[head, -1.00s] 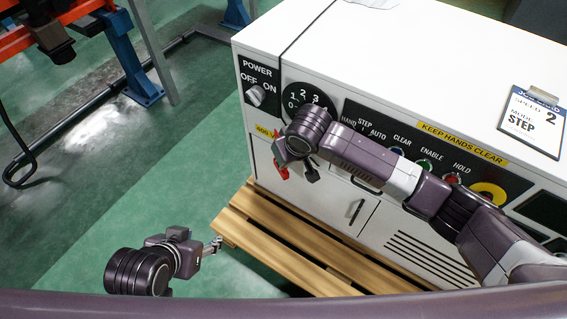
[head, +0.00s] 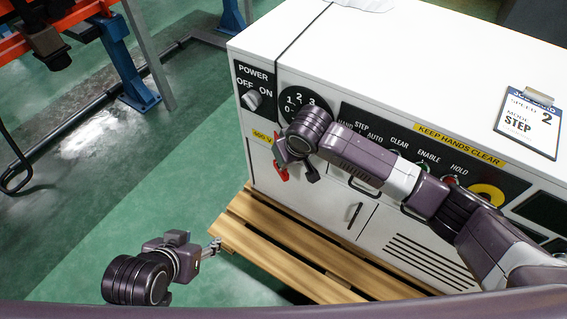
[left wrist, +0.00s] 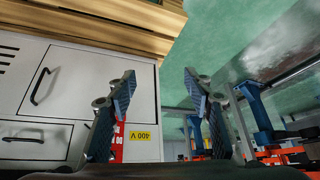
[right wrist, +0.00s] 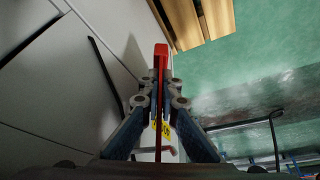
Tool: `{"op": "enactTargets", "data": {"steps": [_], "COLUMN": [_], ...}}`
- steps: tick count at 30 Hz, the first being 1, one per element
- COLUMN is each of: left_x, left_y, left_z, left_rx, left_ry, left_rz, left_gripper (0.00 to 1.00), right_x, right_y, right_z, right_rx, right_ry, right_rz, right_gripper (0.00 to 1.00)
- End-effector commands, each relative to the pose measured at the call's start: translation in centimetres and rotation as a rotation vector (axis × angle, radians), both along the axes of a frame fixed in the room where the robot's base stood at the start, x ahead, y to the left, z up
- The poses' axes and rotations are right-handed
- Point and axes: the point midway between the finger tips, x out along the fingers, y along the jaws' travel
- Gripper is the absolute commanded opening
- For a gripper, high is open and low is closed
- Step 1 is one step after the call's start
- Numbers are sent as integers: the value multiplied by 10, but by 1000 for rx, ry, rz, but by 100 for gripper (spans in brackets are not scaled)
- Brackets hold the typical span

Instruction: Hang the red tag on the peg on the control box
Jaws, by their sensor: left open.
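The red tag (right wrist: 161,62) is seen edge-on between the fingers of my right gripper (right wrist: 161,90), which is shut on it. In the head view my right gripper (head: 297,172) is close to the front of the white control box (head: 420,65), below the numbered dial. Part of the red tag (head: 281,172) shows there, just below the yellow voltage label. A red piece with white marks (left wrist: 118,143) also shows in the left wrist view, partly behind a finger.
A wooden pallet (head: 265,253) lies along the foot of the control box. A switch (head: 252,99), the dial (head: 301,101) and several buttons are on the front. A clipboard (head: 529,122) rests on top. Green floor (head: 175,200) at left is clear, with a blue-orange frame (head: 128,62) beyond.

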Motion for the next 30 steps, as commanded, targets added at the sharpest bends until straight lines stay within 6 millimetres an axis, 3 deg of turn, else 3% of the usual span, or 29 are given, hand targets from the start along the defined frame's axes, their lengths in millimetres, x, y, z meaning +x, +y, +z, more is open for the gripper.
{"op": "enactTargets", "data": {"steps": [30], "left_x": [-56], "left_y": [17], "left_z": [-15], "left_rx": [47], "left_ry": [226], "left_rz": [18], "left_gripper": [47], "right_x": [5], "right_y": [-3], "right_z": [-5], "right_rx": [2], "right_ry": [0], "right_rz": [-1], "right_gripper": [0]}}
